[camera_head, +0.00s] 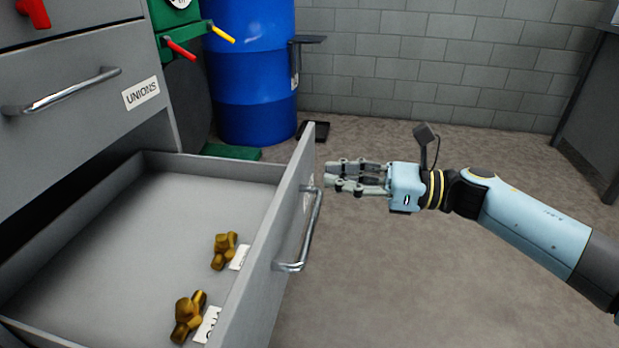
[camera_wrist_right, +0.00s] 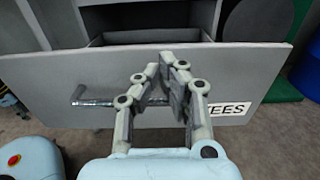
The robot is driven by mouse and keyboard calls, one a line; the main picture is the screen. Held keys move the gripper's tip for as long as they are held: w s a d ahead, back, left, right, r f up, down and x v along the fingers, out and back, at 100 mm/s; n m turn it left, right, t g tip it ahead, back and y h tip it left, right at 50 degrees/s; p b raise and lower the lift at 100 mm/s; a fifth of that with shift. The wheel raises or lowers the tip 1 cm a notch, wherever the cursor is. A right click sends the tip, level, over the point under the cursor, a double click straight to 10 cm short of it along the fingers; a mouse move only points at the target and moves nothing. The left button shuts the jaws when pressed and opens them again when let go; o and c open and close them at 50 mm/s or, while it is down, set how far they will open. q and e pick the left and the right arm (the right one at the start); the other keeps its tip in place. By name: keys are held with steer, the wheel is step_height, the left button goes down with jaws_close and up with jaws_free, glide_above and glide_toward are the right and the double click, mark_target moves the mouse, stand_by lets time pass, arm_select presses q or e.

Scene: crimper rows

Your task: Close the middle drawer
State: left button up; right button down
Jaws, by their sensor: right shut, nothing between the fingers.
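The open grey drawer (camera_head: 262,262) is pulled far out of the cabinet, below a shut drawer labelled UNIONS (camera_head: 75,90). Its front panel carries a silver bar handle (camera_head: 309,235). In the right wrist view the drawer front (camera_wrist_right: 50,70) fills the middle, with its handle (camera_wrist_right: 90,100) and a label ending in EES (camera_wrist_right: 228,109). My right gripper (camera_head: 330,177) is shut and empty, just in front of the panel's outer face near its far upper part. In the wrist view its fingers (camera_wrist_right: 168,62) overlap the panel and handle; contact cannot be told. My left gripper is out of view.
Two brass fittings (camera_head: 188,316) (camera_head: 224,250) lie in the drawer beside white tags. A blue barrel (camera_head: 250,80) and a green machine with red and yellow levers (camera_head: 178,25) stand behind. The floor right of the drawer is clear.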

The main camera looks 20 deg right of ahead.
mark_target(294, 174)
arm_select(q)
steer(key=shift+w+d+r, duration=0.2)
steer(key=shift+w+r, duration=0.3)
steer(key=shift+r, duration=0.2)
arm_select(e)
steer(key=x, duration=0.4)
steer(key=shift+w+a, duration=0.25)
steer(key=shift+a, duration=0.1)
